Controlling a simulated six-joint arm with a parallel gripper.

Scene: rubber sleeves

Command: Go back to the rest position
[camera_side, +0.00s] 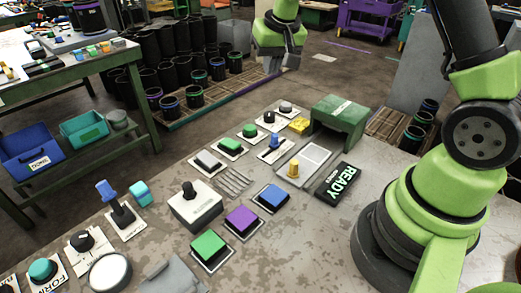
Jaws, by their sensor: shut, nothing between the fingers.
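My gripper (292,62) hangs at the top middle of the side view, at the end of a green wrist. It is shut with nothing between its fingers. It is up in the air, apart from everything on the worktable (300,245). No rest-position mark can be made out. A black sign reading READY (339,184) lies on the table near the foot of my arm.
A green bridge-shaped block (341,115) stands at the table's back right. Green (209,248), purple (242,220) and blue (272,196) square buttons and a joystick box (192,205) stand mid-table. Black sleeves (195,97) fill a pallet behind.

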